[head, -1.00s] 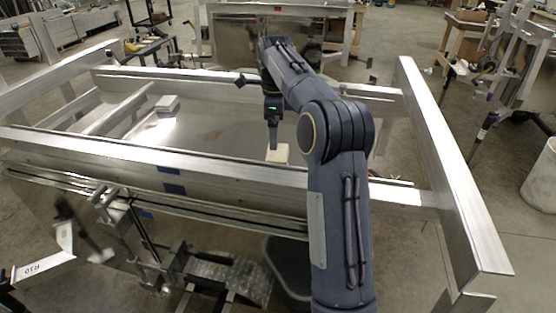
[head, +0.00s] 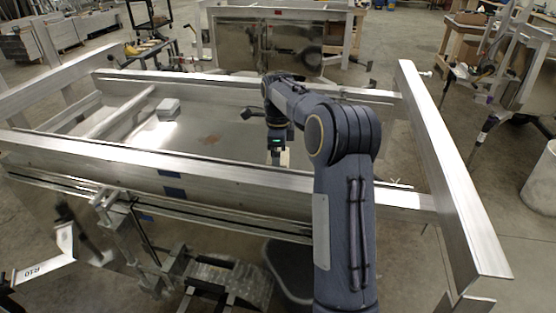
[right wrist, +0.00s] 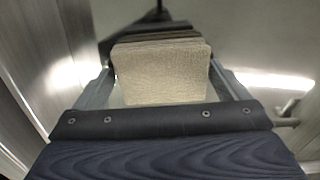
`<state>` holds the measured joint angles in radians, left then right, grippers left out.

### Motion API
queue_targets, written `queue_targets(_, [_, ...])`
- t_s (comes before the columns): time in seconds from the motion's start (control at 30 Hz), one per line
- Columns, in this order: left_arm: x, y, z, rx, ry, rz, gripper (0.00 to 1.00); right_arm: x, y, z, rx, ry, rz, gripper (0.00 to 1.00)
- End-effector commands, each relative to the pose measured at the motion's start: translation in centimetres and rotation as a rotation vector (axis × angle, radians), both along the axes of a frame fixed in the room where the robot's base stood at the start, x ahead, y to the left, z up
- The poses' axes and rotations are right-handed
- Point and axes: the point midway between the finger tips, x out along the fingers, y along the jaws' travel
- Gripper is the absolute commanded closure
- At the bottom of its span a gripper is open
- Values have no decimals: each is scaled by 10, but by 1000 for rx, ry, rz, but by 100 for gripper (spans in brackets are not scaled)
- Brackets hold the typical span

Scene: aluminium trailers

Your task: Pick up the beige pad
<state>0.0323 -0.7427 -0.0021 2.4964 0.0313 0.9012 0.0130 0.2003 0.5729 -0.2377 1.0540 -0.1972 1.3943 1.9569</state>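The beige pad (right wrist: 162,72) fills the middle of the right wrist view, between the two fingers of my right gripper (right wrist: 161,68). Its textured face is toward the camera, and brownish layers show along its far edge. The fingers stand along its left and right sides with little or no gap, and I see no clear grip. In the head view my right gripper (head: 278,158) points down inside the trailer frame, and the pad (head: 285,158) shows as a small pale patch, partly hidden by the gripper. My left gripper is not in view.
The trailer's near aluminium rail (head: 120,152) runs in front of the gripper, and a tall side beam (head: 445,165) stands to the right. A light grey block (head: 168,108) lies on the metal floor to the left. The floor between is mostly clear.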

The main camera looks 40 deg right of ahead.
Motion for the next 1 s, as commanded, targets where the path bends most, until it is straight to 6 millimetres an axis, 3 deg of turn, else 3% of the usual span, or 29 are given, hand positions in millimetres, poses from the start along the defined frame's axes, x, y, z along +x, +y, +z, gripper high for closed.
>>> queue_targets(0.03, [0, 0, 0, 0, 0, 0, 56, 0, 0, 0, 0, 0, 0, 13])
queue_targets(0.2, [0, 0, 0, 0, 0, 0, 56, 0, 0, 0, 0, 0, 0, 35])
queue_targets(0.47, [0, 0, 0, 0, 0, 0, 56, 0, 0, 1, -1, -1, 0, 36])
queue_targets(0.67, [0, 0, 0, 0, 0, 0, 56, 1, 0, 13, -1, -1, 0, 36])
queue_targets(0.8, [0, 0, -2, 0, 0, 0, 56, 1, 1, 35, -2, -5, 2, 36])
queue_targets(1.0, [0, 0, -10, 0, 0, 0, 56, -4, 34, 71, -1, -7, 6, 36])
